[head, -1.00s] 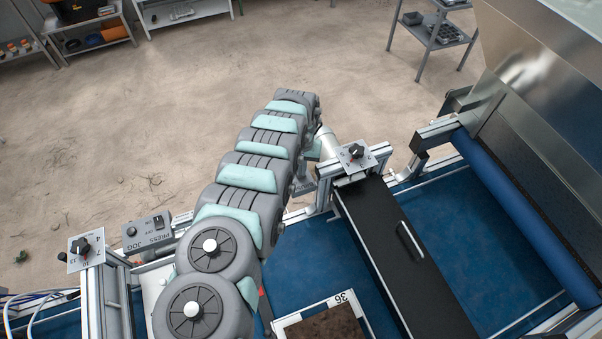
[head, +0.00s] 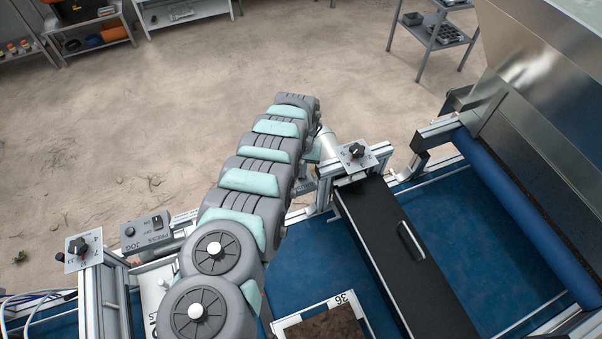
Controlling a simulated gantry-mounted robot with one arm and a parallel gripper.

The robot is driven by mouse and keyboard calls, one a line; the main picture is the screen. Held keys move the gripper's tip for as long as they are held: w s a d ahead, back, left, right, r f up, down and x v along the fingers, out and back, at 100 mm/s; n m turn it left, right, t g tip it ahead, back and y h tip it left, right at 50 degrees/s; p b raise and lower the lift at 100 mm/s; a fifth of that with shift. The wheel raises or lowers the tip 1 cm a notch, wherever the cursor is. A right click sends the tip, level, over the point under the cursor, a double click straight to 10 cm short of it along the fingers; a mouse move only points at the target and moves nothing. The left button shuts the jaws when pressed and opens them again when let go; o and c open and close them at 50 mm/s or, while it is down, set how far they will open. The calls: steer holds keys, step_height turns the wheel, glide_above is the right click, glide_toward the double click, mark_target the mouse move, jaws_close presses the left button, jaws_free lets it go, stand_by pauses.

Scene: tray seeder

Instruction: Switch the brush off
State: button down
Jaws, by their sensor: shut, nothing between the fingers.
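My arm reaches from the bottom of the head view up to the far side of the machine. Its far end bends down beyond the frame rail, beside a pale cylinder (head: 326,145). My gripper is hidden behind the arm. No switch marked for the brush can be made out. A long black cover (head: 392,245) with a light handle lies across the blue belt, right of my arm. A dial plate with a black knob (head: 355,154) sits at the cover's far end, just right of my arm's far end.
A grey box marked PRESS JOG (head: 147,232) with a black switch and another dial plate (head: 82,250) stand at left. A tray marked 36 (head: 340,299) holds dark soil on the blue belt (head: 435,215). A blue roller (head: 525,215) and metal hopper (head: 560,70) stand at right.

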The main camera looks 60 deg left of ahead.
steer(key=shift+r+p, duration=2.45)
steer(key=shift+r, duration=1)
